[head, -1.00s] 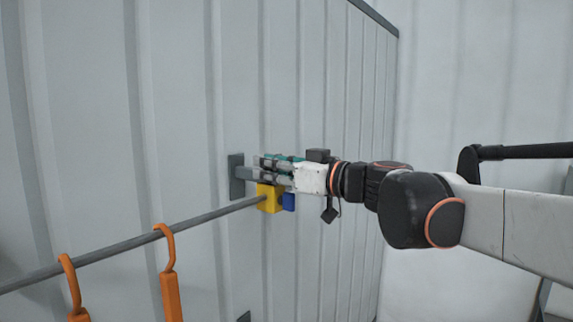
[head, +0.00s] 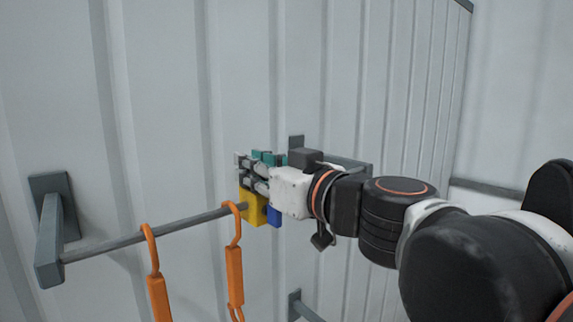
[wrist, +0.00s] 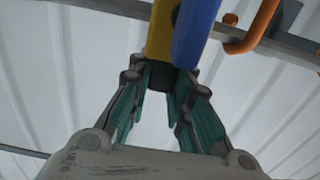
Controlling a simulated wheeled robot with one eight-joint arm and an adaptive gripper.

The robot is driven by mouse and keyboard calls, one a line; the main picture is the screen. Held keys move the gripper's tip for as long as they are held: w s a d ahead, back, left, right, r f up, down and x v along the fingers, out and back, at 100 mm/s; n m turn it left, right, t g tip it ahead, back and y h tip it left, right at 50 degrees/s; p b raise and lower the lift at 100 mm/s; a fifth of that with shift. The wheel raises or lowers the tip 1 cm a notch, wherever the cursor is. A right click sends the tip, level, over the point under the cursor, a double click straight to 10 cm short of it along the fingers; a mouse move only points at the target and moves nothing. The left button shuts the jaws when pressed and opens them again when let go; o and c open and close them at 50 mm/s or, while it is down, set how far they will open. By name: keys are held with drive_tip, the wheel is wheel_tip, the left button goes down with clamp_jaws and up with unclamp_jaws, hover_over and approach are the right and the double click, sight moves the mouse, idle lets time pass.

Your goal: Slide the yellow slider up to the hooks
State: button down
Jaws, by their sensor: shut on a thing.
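The yellow slider (head: 253,208) sits on the grey rail (head: 185,224), with a blue piece (head: 274,215) on its right. Two orange hooks hang from the rail to its left: the near one (head: 235,270) is right beside the slider, the other (head: 157,290) further left. I cannot tell whether slider and near hook touch. My gripper (head: 255,172) is at the slider's top, shut on it. In the wrist view the fingers (wrist: 162,85) close around a dark end below the yellow slider (wrist: 162,32) and blue piece (wrist: 194,32). A hook (wrist: 245,42) shows at the upper right there.
A grey bracket (head: 50,235) holds the rail's left end on the ribbed wall (head: 180,110). Another bracket (head: 296,145) is behind my wrist. Part of a lower bracket (head: 300,305) shows at the bottom. The rail left of the hooks is clear.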

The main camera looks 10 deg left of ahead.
drive_tip(key=c, duration=1.4)
unclamp_jaws()
drive_tip(key=shift+c, duration=0.2)
drive_tip(key=v, duration=1.2)
drive_tip(key=shift+s, duration=0.1)
